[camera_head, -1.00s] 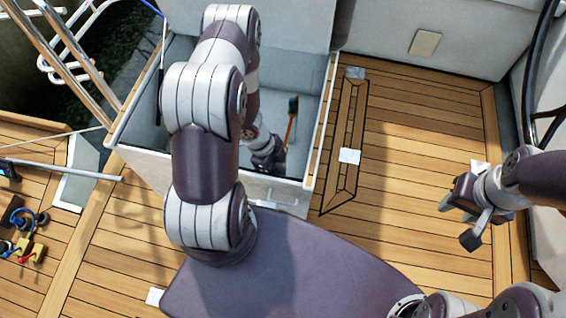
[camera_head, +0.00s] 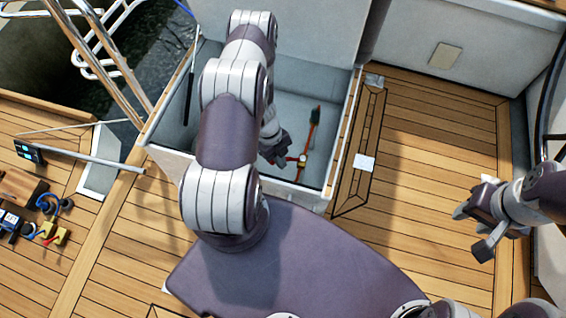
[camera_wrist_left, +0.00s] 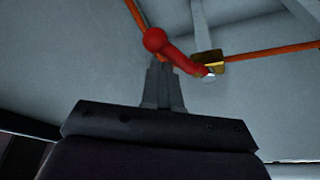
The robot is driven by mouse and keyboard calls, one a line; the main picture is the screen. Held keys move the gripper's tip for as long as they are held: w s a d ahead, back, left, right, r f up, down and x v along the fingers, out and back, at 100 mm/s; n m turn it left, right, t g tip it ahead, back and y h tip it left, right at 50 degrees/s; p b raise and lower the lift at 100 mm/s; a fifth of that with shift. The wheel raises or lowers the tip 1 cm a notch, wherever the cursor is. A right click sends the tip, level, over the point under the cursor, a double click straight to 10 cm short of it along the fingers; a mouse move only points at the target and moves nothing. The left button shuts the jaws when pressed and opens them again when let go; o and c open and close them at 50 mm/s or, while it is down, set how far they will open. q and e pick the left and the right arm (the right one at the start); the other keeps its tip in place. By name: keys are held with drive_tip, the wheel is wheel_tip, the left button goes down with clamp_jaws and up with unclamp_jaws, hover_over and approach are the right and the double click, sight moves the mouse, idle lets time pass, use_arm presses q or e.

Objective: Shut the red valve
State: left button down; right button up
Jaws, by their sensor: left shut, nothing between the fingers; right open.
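The red valve shows in the left wrist view as a red lever handle (camera_wrist_left: 181,59) with a round red knob, joined to a brass body (camera_wrist_left: 209,63) on an orange pipe (camera_wrist_left: 270,48). In the head view, the valve's brass body (camera_head: 301,159) is small, inside the open locker. My left gripper (camera_head: 277,157) reaches into the locker, just left of the valve. In the left wrist view its shut, empty fingers (camera_wrist_left: 162,72) point at the knob; I cannot tell whether they touch it. My right gripper (camera_head: 474,227) is open and empty above the deck at the right.
The locker's walls (camera_head: 338,150) surround my left gripper closely. Its raised lid (camera_head: 310,30) stands behind. A cluster of coloured fittings (camera_head: 45,225) lies on the deck at the far left. The wooden deck (camera_head: 430,160) at the right is mostly clear.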

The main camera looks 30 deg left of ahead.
use_arm(q)
drive_tip(key=shift+w+a, duration=0.65)
drive_tip(key=shift+a, duration=0.1)
drive_tip(key=shift+w+a+b, duration=0.35)
drive_tip(key=shift+w+a, duration=0.2)
drive_tip(key=shift+w, duration=0.3)
